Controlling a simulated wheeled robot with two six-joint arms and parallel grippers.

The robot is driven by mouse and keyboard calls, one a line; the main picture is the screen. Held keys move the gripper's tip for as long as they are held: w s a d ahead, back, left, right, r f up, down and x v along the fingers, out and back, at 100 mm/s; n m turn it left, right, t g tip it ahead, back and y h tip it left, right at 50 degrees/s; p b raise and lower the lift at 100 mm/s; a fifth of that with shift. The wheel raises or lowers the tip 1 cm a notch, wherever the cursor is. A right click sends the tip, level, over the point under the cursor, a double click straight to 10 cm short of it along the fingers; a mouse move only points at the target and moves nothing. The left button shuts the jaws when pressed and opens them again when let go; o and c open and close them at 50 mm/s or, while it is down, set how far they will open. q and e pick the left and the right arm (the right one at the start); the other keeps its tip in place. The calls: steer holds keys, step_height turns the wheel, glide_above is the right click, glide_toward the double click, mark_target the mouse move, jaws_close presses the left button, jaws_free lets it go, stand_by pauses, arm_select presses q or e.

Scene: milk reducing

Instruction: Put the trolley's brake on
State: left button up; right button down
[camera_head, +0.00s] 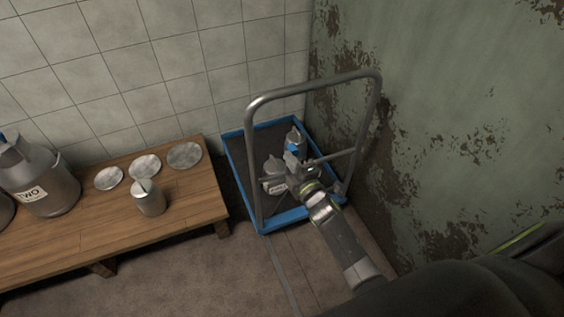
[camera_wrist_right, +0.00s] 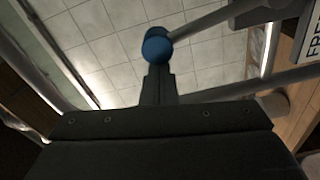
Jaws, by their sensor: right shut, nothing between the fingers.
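The trolley (camera_head: 262,228) has a blue-rimmed dark bed and a tall grey tube handle (camera_head: 310,87). It stands in the corner of the room. A blue knob (camera_head: 291,147) shows just beyond my right gripper (camera_head: 299,162). In the right wrist view the round blue knob (camera_wrist_right: 157,45) sits on the end of a grey rod (camera_wrist_right: 205,22), right at the tips of my right gripper (camera_wrist_right: 158,72). The gripper is shut with nothing held. I cannot tell whether it touches the knob. The left gripper is out of view.
Metal cans (camera_head: 272,168) stand on the trolley bed. A wooden bench (camera_head: 110,225) at left holds a large churn (camera_head: 52,180), a small can (camera_head: 149,201) and several round discs (camera_head: 184,155). A peeling green wall (camera_head: 450,130) is close at right. A partly cut-off label (camera_wrist_right: 313,35) shows in the wrist view.

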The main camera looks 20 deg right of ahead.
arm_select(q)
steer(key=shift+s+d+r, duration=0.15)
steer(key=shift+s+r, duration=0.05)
arm_select(e)
steer(key=d+m, duration=0.7)
steer(key=d, duration=0.2)
steer(key=shift+w+d, duration=0.15)
steer(key=shift+d, duration=0.1)
steer(key=shift+f, duration=0.1)
